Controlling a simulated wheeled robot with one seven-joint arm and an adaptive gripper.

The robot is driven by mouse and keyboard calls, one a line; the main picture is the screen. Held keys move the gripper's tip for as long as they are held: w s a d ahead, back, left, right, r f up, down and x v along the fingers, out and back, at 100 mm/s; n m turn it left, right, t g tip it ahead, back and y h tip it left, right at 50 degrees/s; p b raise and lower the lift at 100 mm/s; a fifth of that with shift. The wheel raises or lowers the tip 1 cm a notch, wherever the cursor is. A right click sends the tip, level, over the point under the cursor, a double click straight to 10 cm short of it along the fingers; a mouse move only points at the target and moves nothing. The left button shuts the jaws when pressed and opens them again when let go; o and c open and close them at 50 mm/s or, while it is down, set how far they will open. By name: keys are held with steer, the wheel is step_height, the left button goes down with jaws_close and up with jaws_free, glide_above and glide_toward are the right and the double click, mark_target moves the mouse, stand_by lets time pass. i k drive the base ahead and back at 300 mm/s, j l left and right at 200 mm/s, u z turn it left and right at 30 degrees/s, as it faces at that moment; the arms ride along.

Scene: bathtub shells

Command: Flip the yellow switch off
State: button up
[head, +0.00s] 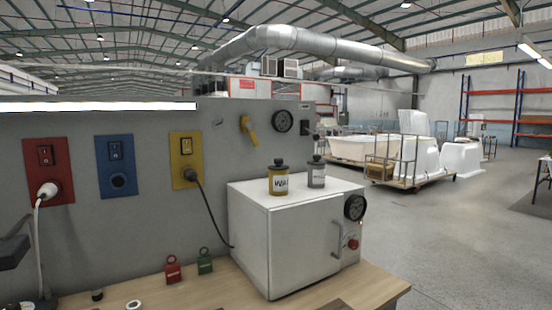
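The yellow switch plate (184,160) is on the grey panel, third from the left in a row of plates. Its small rocker switch (186,146) is in the upper part; its on or off position is too small to tell. A black plug (191,175) sits in the socket below the rocker, and its black cable runs down to the right behind the white oven. I cannot make out my gripper in this view.
A red plate (48,165) with a white plug and a blue plate (115,160) are to the left. The white oven (300,245) stands on the wooden bench (235,290), with a yellow can (278,182) and a grey can (317,175) on top. Red (172,272) and green (205,263) padlocks stand below the yellow plate.

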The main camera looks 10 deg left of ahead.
mark_target(187, 150)
steer(key=u, duration=1.1)
